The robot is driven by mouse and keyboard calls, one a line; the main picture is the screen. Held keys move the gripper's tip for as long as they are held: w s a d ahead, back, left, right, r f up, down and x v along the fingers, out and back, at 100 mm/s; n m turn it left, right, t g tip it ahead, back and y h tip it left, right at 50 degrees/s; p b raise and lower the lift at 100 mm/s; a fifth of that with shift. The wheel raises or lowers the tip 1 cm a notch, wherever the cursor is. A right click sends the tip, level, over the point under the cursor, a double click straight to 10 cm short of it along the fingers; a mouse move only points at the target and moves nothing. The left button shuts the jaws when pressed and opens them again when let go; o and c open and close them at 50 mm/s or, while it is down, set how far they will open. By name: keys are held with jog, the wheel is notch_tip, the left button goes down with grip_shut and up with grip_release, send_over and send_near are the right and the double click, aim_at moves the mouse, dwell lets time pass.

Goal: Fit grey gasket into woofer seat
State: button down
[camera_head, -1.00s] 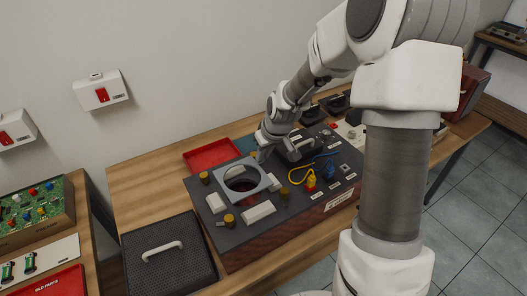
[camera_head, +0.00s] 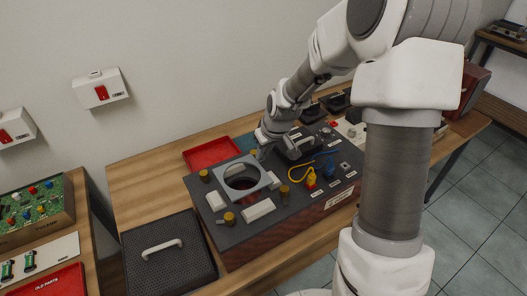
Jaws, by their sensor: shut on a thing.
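The grey gasket (camera_head: 268,180) is a square plate with a large round hole. It lies over, or very close above, the woofer opening (camera_head: 241,184) in the dark speaker panel (camera_head: 265,232). I cannot tell whether it is fully seated. My gripper (camera_head: 262,156) is at the gasket's far right corner, shut on the gasket. The fingertips are small and partly hidden by the wrist.
Brass knobs (camera_head: 229,218) and pale blocks (camera_head: 258,209) stand around the gasket. Yellow and blue cables (camera_head: 299,177) lie to its right. A red tray (camera_head: 211,152) is behind, and a black grille with a handle (camera_head: 168,262) is at front left.

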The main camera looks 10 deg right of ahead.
jog(key=shift+f+b, duration=2.25)
jog(key=shift+f, duration=0.6)
jog(key=c, duration=0.8)
grip_release()
jog(key=shift+r, duration=0.15)
jog(key=p+v, duration=0.2)
jog(key=v, duration=1.5)
jog(key=shift+s+r, duration=0.1)
jog(key=shift+s, duration=0.05)
notch_tip(320, 180, up, 8)
jog(key=p, duration=0.6)
